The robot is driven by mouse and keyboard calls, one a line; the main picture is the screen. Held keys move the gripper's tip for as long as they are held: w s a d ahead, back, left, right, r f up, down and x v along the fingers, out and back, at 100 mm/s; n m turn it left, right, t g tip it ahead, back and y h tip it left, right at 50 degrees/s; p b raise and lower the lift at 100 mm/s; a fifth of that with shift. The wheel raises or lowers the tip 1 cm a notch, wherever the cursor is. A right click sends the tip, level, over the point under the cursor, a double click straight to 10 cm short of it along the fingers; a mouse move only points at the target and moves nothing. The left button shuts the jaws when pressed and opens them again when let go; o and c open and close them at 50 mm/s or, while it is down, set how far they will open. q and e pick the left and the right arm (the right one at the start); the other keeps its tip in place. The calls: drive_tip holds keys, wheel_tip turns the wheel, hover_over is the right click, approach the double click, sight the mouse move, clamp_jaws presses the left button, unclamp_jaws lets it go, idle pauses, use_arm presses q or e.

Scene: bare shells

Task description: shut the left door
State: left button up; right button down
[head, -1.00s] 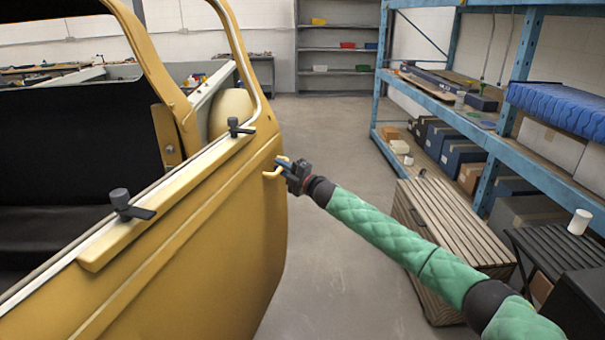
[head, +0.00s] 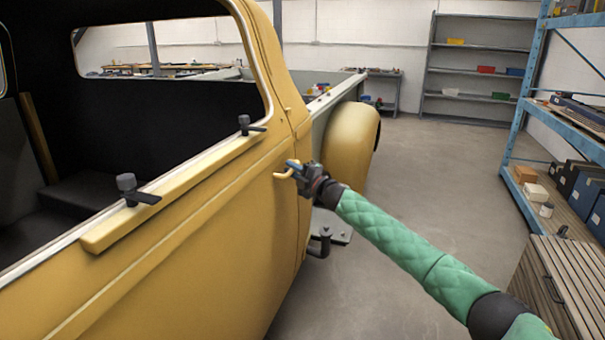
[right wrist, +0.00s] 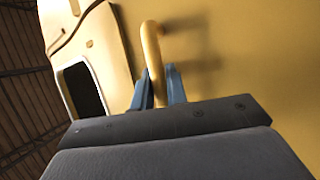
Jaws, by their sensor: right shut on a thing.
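The yellow door (head: 215,225) of a vehicle fills the left and middle of the head view, its window open above. Its rear edge lies along the yellow body, with a narrow seam between them; I cannot tell whether it is latched. A yellow bar handle (head: 285,174) sits near that rear edge. My right gripper (head: 294,165) is shut on this handle. In the right wrist view, its blue fingers (right wrist: 158,88) stand on either side of the handle (right wrist: 153,60). My left gripper is not in view.
Two dark knobs (head: 127,185) stand on the door's inner ledge. A rounded yellow fender (head: 350,140) and a dark step bracket (head: 325,235) lie behind the door. A slatted wooden chest (head: 560,270) and blue shelving (head: 530,100) stand right. Grey floor between is clear.

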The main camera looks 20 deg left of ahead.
drive_tip(key=shift+s+a+r, duration=0.1)
drive_tip(key=shift+s+a, duration=0.05)
drive_tip(key=shift+a, duration=0.05)
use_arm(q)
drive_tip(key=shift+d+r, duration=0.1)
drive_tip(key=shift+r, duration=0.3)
use_arm(e)
drive_tip(key=shift+a, duration=0.2)
drive_tip(key=shift+a, duration=0.2)
drive_tip(key=c, duration=1.4)
unclamp_jaws()
drive_tip(key=shift+a, duration=0.1)
drive_tip(key=shift+s, duration=0.15)
